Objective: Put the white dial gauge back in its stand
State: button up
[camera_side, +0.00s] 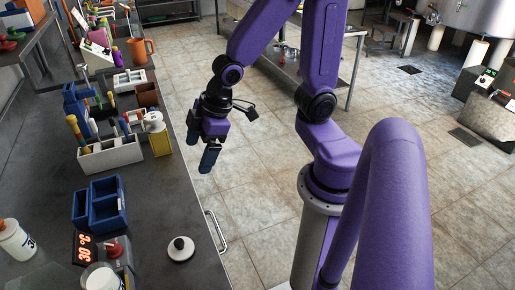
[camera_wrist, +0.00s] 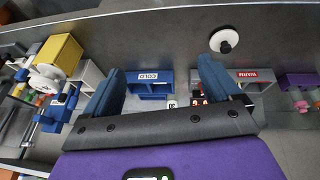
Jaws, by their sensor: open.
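A small white disc with a black centre (camera_side: 180,249) lies on the dark bench near its front edge; it also shows at the top of the wrist view (camera_wrist: 224,40). It may be the dial gauge, but its face cannot be read. A white round-topped piece (camera_side: 153,120) sits on a yellow block (camera_side: 161,143) beside the light tool holder; I cannot tell whether this is a gauge in a stand. My gripper (camera_side: 198,155) is open and empty, fingers pointing down, near the bench's front edge. In the wrist view (camera_wrist: 161,82) nothing is between the fingers.
A red 30 °C display (camera_side: 84,248) and white bottle (camera_side: 15,240) are at the near left. Light tool holder (camera_side: 112,157). Bench around the disc is clear.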

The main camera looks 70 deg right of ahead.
jog(key=s+r+n+g+h, duration=0.1)
jog(key=s+r+n+g, duration=0.1)
jog(key=s, duration=1.2)
jog(key=shift+d+r+n+g+h, duration=0.4)
jog(key=shift+r+g, duration=0.15)
jog(key=shift+g, duration=0.25)
jog(key=shift+w, duration=0.1)
dwell(0.6)
